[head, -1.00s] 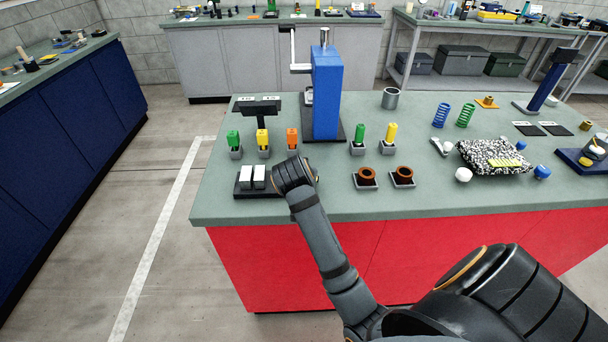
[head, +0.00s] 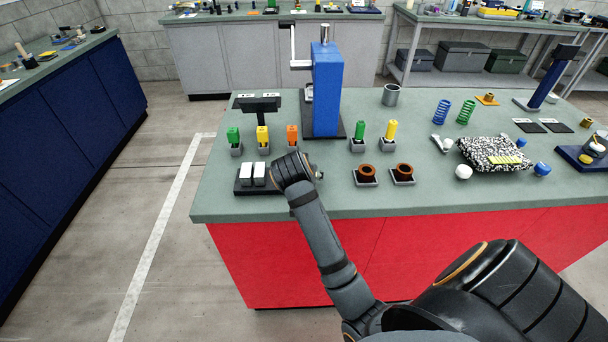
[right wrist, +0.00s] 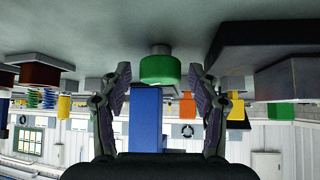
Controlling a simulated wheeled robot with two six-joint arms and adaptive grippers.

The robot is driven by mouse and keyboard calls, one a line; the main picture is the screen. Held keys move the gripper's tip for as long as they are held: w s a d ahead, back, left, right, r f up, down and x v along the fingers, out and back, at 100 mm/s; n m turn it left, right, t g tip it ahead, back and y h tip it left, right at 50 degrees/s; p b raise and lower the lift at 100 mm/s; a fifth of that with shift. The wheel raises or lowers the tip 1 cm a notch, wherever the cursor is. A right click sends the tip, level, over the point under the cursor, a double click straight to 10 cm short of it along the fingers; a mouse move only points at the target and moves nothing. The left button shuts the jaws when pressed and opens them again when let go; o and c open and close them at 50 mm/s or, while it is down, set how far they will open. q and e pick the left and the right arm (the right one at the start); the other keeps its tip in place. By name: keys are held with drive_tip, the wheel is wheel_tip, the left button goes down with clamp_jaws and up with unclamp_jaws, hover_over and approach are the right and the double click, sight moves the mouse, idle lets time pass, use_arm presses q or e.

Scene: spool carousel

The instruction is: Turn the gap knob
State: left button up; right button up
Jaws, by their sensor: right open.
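A green round knob (right wrist: 160,69) on a short grey stem shows in the right wrist view, where the bench top is at the top of the picture. In the head view the knob is hidden behind my right wrist. My right gripper (right wrist: 160,88) is open, with one finger on each side of the knob and a visible gap to each. I cannot tell how deep the knob lies between the fingertips. In the head view my right gripper (head: 318,176) is mostly hidden, low over the bench's front left part. My left gripper is not in view.
On the bench (head: 430,200), a black base with two white blocks (head: 253,174) stands just left of my right wrist. The blue column (head: 327,90) stands behind it. Colored pieces in grey holders and brown rings (head: 404,171) are nearby. The front bench strip is clear.

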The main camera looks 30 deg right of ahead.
wheel_tip(320, 180, up, 10)
drive_tip(key=shift+f, duration=0.15)
idle(0.6)
